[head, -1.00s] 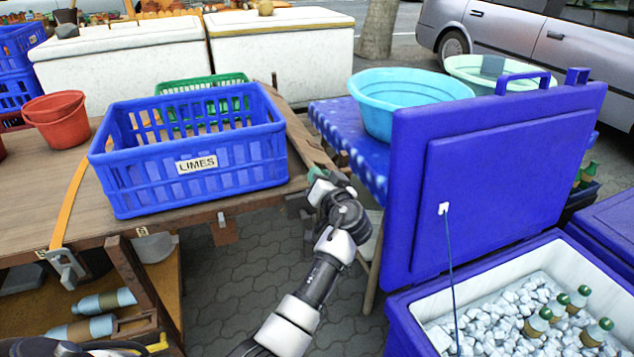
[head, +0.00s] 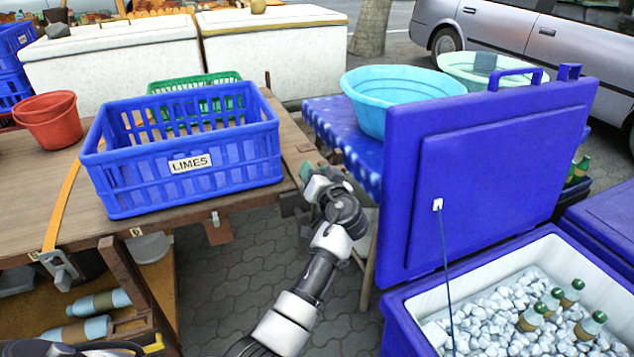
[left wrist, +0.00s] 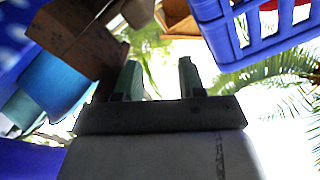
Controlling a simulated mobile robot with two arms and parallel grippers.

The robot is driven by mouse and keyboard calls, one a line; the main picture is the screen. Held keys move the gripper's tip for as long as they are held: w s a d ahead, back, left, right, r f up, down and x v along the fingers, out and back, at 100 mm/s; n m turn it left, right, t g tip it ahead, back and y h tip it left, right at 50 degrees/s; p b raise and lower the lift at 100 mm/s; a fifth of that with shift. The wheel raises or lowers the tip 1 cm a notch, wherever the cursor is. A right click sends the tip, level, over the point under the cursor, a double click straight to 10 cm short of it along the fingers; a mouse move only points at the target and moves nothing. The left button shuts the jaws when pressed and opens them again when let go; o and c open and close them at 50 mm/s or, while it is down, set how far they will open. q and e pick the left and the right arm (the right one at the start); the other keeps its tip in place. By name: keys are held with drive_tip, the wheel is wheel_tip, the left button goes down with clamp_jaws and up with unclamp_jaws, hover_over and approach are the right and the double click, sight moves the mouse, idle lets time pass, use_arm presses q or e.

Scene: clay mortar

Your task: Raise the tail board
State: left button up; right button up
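The cart's wooden tail board (head: 297,143) is at the right end of the wooden bed (head: 50,190) in the head view, beside the blue crate labelled LIMES (head: 185,180). Its lower part is hidden by my gripper. My left gripper (head: 309,172) is at the board's near end, and I cannot tell whether it touches. In the left wrist view the two green fingers of the left gripper (left wrist: 159,78) stand apart with only bright background between them. A brown wooden piece (left wrist: 75,40) is close by at upper left. My right gripper is not in view.
A blue cooler (head: 400,320) with ice and bottles stands at right, its lid (head: 480,180) upright. A turquoise basin (head: 400,95) sits on a blue-clothed table (head: 330,120) close to the board. Paving is clear below the gripper.

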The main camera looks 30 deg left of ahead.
use_arm(q)
drive_tip(key=shift+f, duration=0.15)
drive_tip(key=f+n, duration=0.2)
drive_tip(key=s+a+f+n, duration=0.1)
drive_tip(key=f, duration=0.1)
drive_tip(key=s+f+n, duration=0.1)
drive_tip(key=f+n, duration=0.1)
drive_tip(key=shift+a+n+b, duration=0.3)
drive_tip(key=shift+b, duration=0.1)
drive_tip(key=v, duration=1)
drive_tip(key=s+d+f+m+h+p, duration=0.1)
drive_tip(key=f+m+h+p, duration=0.1)
drive_tip(key=f, duration=0.4)
drive_tip(key=s+d+f+m+g+h+p, duration=0.1)
drive_tip(key=s+f+m+h+p, duration=0.1)
drive_tip(key=f, duration=0.4)
drive_tip(key=s+d+f+m+h+p, duration=0.1)
drive_tip(key=d+f+m+h+p, duration=0.1)
drive_tip(key=f, duration=0.5)
drive_tip(key=shift+s+m+g+h, duration=0.25)
drive_tip(key=shift+m+g+h, duration=0.15)
drive_tip(key=shift+m+h, duration=0.6)
drive_tip(key=shift+d, duration=0.1)
